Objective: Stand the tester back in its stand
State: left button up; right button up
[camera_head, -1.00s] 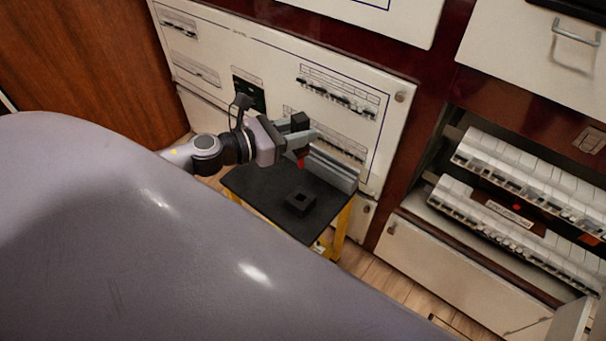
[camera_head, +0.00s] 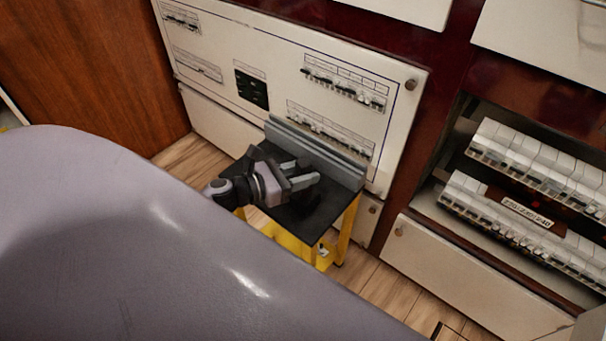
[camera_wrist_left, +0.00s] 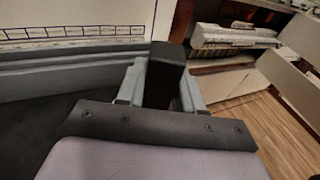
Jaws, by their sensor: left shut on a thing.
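The tester is a dark, blocky thing that shows in the left wrist view (camera_wrist_left: 165,72), between the two grey fingers. My left gripper (camera_head: 308,178) is shut on it, low over the black top of a small yellow-legged table (camera_head: 283,212). In the head view the tester is a dark shape that blends with the table top. The stand, a small black block with a square opening in the earlier frame, cannot be made out now. I cannot tell whether the tester's lower end is inside it. My right gripper is not in view.
A grey rail (camera_head: 325,157) runs along the table's back edge, close to the gripper. Behind it is a cream breaker panel (camera_head: 215,45). Open breaker rows (camera_head: 520,210) stand at the right. Wooden floor (camera_head: 375,285) shows in front of the table.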

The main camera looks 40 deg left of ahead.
pick_arm(q)
jog(key=o, duration=1.1)
jog(key=shift+f, duration=0.1)
